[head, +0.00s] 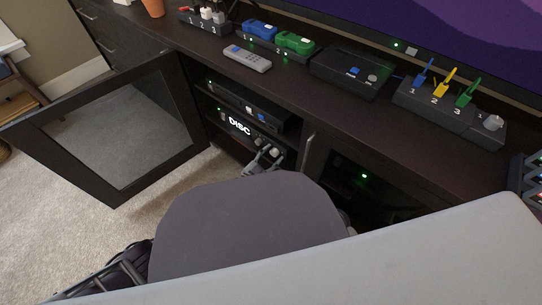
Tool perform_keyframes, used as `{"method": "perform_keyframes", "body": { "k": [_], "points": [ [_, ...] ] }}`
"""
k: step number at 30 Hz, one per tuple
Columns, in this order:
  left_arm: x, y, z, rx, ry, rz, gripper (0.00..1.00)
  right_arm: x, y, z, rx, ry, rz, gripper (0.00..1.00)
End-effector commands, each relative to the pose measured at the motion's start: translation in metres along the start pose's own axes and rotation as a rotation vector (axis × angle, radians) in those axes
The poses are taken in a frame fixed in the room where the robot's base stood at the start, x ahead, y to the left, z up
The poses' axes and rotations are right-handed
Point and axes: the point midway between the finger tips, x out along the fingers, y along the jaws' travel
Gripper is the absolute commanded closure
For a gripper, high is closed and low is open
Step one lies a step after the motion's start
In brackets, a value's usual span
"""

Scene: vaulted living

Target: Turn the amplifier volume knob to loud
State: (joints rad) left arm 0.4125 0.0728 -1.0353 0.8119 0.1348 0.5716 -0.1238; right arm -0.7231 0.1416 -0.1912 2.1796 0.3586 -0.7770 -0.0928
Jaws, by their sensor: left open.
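The amplifier (239,124) is a black unit with a lit DISC display, on the lower shelf of the open cabinet. Pale round shapes at its right end look like its knobs (275,152). Which one is the volume knob, and where it points, is too small to tell. My left gripper (264,159) is open at the amplifier's right front, close to the knobs. I cannot tell whether it touches one. My grey arm hides part of the gripper and the cabinet below. My right gripper is not in view.
A glass cabinet door (125,135) stands open at the left. Another black unit (250,105) sits above the amplifier. A second glass door (365,180) is at the right. The top (300,93) carries a remote (247,58), colored plugs and boxes. Carpet is clear at left.

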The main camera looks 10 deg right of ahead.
Motion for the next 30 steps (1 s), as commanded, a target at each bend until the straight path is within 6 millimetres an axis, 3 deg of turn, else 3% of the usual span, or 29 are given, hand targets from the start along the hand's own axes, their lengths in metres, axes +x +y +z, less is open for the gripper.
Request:
{"method": "perform_keyframes", "body": {
  "k": [20, 30],
  "points": [
    [0.000, -0.003, 0.000, -0.405, 0.001, 0.000, 0.46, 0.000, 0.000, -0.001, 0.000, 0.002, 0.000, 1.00],
    [-0.037, -0.003, -0.001, -0.402, 0.000, -0.001, 0.46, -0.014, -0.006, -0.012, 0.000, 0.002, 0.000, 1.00]
  ]
}}
